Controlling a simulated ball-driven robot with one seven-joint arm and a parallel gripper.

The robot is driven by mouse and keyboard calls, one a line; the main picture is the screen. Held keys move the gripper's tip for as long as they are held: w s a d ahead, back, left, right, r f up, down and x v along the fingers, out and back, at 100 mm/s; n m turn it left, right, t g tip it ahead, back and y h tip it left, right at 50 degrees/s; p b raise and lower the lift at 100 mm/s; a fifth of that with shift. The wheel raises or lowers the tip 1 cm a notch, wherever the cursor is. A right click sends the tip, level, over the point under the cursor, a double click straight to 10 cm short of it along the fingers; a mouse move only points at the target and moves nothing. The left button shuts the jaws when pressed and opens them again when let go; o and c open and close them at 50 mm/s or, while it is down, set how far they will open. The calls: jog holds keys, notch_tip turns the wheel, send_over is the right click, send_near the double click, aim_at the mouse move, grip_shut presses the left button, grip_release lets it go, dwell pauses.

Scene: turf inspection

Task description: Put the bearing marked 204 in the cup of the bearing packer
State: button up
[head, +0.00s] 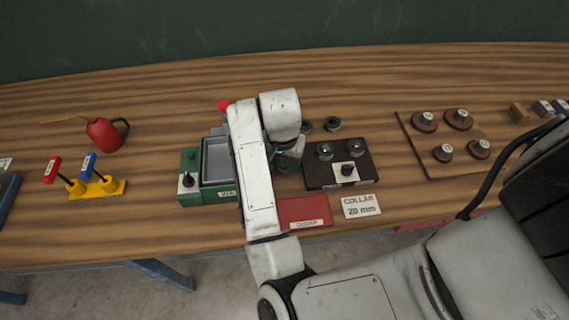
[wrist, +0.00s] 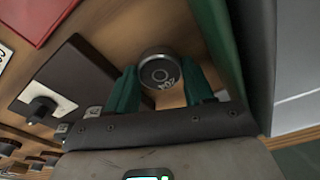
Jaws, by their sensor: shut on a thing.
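My gripper (wrist: 161,84) has green fingers, which are shut on the bearing marked 204 (wrist: 160,72) in the wrist view. In the head view my gripper (head: 288,158) is partly covered by my arm, between the green tray unit and the dark block, and the held bearing cannot be made out. A red knob (head: 224,105) shows behind my arm; I cannot tell whether it belongs to the bearing packer. No packer cup is clearly visible.
A green tray unit (head: 188,198) stands left of my arm. A dark block (head: 313,177) with knobs is to the right, and a red plate (head: 304,207) lies in front. Two dark rings (head: 332,124) lie behind the block. A brown board (head: 412,138) holds several round pieces.

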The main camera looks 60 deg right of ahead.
jog(key=shift+r, duration=0.1)
jog(key=shift+r, duration=0.5)
jog(key=s+a+r, duration=0.3)
jog(key=s+r, duration=0.8)
jog(key=s, duration=0.2)
jog(key=shift+s+a+r, duration=0.3)
jog(key=shift+a+r, duration=0.05)
jog(key=shift+r, duration=0.05)
